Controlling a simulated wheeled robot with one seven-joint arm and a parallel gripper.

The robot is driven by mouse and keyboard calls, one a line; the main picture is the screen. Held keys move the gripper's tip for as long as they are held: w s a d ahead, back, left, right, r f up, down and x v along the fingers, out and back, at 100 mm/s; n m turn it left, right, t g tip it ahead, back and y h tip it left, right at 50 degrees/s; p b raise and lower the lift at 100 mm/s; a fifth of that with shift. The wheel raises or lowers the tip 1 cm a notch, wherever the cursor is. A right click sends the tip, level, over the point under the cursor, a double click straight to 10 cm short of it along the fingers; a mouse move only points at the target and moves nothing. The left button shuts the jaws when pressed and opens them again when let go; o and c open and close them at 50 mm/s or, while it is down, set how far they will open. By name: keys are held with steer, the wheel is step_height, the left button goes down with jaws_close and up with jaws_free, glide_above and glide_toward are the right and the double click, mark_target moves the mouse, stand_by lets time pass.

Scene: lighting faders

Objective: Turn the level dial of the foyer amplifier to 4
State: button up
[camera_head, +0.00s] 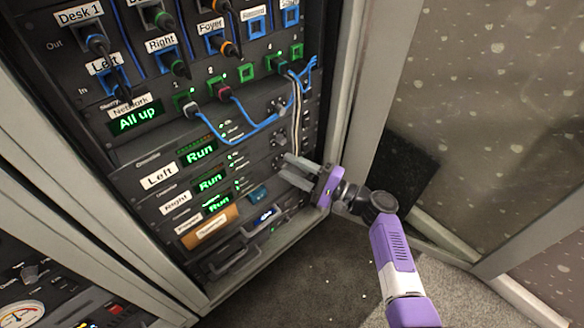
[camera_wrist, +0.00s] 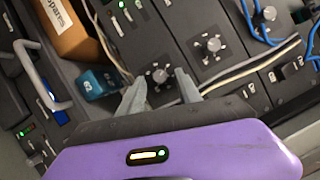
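The rack holds three stacked amplifiers with green "Run" displays. The top two are labelled Left and Right; the bottom one's label (camera_head: 188,223) is too small to read surely. In the wrist view the lowest grey level dial (camera_wrist: 160,75) shows between the fingertips of my gripper (camera_wrist: 160,76), a finger on either side. I cannot tell whether the fingers touch it. My gripper (camera_head: 284,166) is open at the right side of the rack, and its fingers hide the lowest dial in the head view. The dial's setting is not readable.
Two more dials (camera_wrist: 213,44) (camera_wrist: 268,13) sit above. Pale and blue cables (camera_head: 297,110) hang close by, down the rack's right side. An orange box (camera_head: 208,229), a blue piece (camera_head: 258,193) and drawer handles (camera_head: 238,262) lie below. The rack's door frame (camera_head: 350,90) stands right.

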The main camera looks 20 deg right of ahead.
steer(key=p+v, duration=0.2)
steer(key=v, duration=0.6)
steer(key=shift+w, duration=0.15)
stand_by(0.5)
